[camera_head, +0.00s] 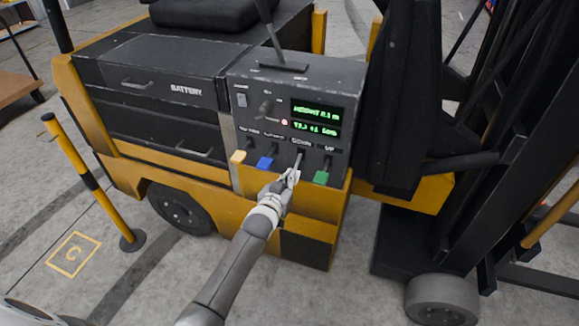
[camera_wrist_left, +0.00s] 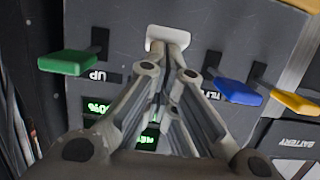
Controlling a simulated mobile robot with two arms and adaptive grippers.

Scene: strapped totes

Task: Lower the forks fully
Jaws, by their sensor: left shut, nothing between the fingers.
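The forklift's control panel (camera_head: 290,115) has a row of levers with coloured handles. The green handle (camera_head: 321,177) is beside the label UP and also shows in the left wrist view (camera_wrist_left: 68,63). The white handle (camera_wrist_left: 168,38) sits between green and blue; the label above it in the head view seems to read DOWN. My left gripper (camera_head: 291,176) is shut and empty, its fingertips at the white handle, partly covering it. I cannot tell whether they touch. The green display (camera_head: 315,118) seems to read a height of 0.1 m. My right gripper is not in view.
The blue handle (camera_head: 265,162) and yellow handle (camera_head: 239,156) are left of the white one. The dark mast (camera_head: 500,120) rises at right. Open concrete floor lies in front of the forklift.

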